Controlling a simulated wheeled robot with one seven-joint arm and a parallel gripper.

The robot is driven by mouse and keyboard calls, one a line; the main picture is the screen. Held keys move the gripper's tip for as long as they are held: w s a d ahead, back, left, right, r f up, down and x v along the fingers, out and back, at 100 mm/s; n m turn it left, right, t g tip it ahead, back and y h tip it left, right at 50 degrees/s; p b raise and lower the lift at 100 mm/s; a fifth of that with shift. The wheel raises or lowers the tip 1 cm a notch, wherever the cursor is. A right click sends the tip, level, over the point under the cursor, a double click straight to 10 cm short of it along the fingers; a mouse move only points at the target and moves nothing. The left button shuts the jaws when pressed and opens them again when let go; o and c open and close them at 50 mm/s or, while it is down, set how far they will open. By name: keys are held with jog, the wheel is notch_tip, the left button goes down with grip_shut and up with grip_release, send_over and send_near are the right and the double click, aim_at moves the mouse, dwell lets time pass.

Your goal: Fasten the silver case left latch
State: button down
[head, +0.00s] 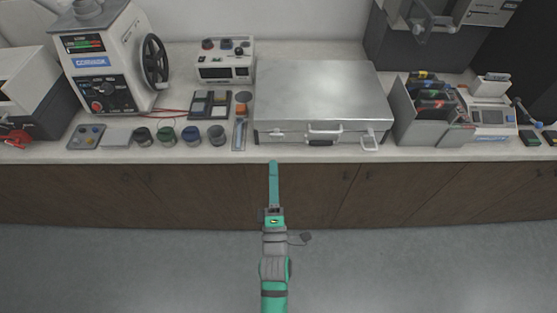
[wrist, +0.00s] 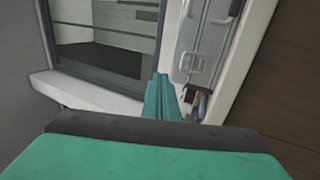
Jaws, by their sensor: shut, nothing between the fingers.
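The silver case (head: 322,95) lies with its lid down on the counter, its front facing me. A handle (head: 325,131) sits mid-front. The left latch (head: 278,136) is a small fitting on the front left; I cannot tell its exact position. The right latch (head: 370,143) appears as a loop hanging out at the front right. My gripper (head: 273,164) is shut and empty, just in front of the counter edge, below the left latch and apart from it. In the wrist view the shut teal fingers (wrist: 160,97) point toward a pale strip with metal fittings.
Several small cups (head: 190,136) and a ruler-like strip (head: 240,132) stand left of the case. A grey bin (head: 418,122) with packets stands close on its right. A press with a handwheel (head: 154,62) is at the left. The floor before the cabinets is clear.

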jog(key=s, duration=0.3)
jog(key=s+d+r, duration=0.1)
jog(key=s, duration=0.1)
jog(key=shift+s+r, duration=0.1)
jog(key=shift+s, duration=0.1)
jog(key=s+f+m+g, duration=0.3)
jog(key=s+m, duration=0.6)
jog(key=s, duration=0.3)
jog(key=s+f+m+g, duration=0.4)
jog(key=s+m, duration=0.5)
jog(key=s, duration=0.4)
jog(key=shift+s+f, duration=0.25)
jog(key=shift+f, duration=0.45)
